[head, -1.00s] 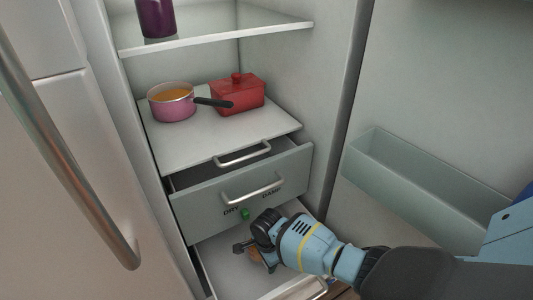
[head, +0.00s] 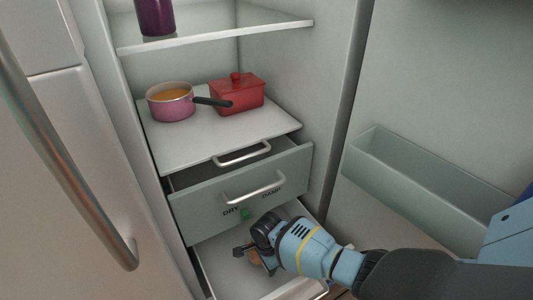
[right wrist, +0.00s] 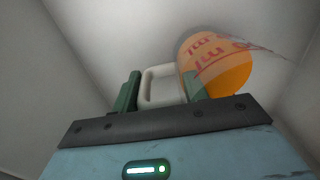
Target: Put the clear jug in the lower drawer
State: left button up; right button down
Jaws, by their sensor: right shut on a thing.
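The clear jug (right wrist: 222,62) has red markings, orange contents and a pale handle (right wrist: 160,85). In the right wrist view it lies at the upper right, tilted in the picture. My right gripper (right wrist: 158,92) is shut on its handle, a green finger on either side. In the head view my right gripper (head: 243,251) reaches down inside the pulled-out lower drawer (head: 218,266). Only a small orange-brown patch of the jug (head: 254,258) shows there, mostly hidden by the gripper. I cannot tell whether the jug touches the drawer floor. My left gripper is not in view.
The upper drawer (head: 190,212), marked DRY and DAMP, stands partly out above the lower one. A pink pan (head: 171,108) and a red lidded pot (head: 237,97) stand on the shelf above. A door bin (head: 405,188) is at the right. The lower drawer's left part is bare.

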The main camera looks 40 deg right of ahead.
jog(key=shift+w, duration=0.1)
jog(key=c, duration=0.7)
grip_release()
jog(key=shift+c, duration=0.2)
jog(key=shift+o, duration=0.3)
jog(key=shift+f, duration=0.1)
notch_tip(320, 180, up, 8)
jog(key=p, duration=0.4)
jog(key=shift+p, duration=0.4)
